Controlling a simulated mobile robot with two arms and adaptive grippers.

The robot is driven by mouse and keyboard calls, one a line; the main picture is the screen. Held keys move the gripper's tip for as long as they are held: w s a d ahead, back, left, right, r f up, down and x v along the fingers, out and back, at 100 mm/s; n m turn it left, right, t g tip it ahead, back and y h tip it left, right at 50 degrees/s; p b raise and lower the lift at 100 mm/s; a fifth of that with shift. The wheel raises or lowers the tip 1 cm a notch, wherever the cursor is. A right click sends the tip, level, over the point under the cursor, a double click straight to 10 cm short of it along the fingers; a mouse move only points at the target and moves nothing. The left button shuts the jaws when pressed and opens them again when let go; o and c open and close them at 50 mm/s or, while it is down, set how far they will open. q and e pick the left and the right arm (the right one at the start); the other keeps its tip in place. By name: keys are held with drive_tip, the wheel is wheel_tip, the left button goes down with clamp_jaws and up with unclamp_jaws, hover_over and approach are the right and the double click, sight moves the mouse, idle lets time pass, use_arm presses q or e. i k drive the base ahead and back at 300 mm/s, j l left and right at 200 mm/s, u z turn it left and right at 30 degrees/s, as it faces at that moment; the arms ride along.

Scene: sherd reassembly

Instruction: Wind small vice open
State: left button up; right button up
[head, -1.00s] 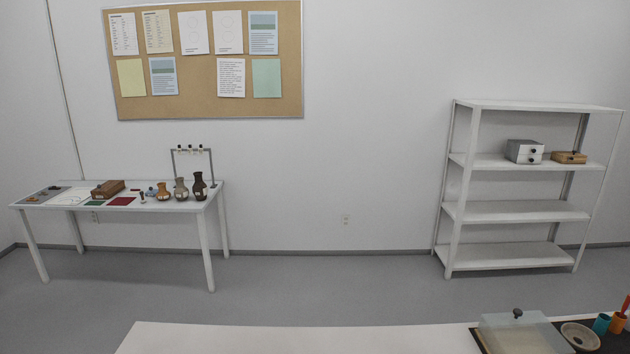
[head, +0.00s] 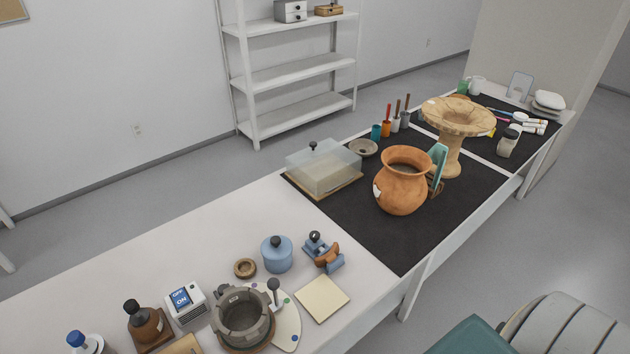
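The small vice (head: 334,266) is blue with a dark round knob (head: 315,236), and stands on the pale part of the bench near its front edge. A curved brown piece (head: 328,253) sits at the vice and seems to lie between its jaws; the jaw gap is too small to make out. Neither of my grippers is in view.
Close to the vice are a blue lidded jar (head: 277,254), a cream pad (head: 322,298), a wooden ring (head: 245,268) and a grey ringed pot (head: 241,318). An orange pot (head: 401,183) stands on the black mat (head: 340,214). Bare bench lies left of the clear-covered box (head: 323,170).

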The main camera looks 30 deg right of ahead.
sight(314, 236)
drive_tip(key=z, duration=1.05)
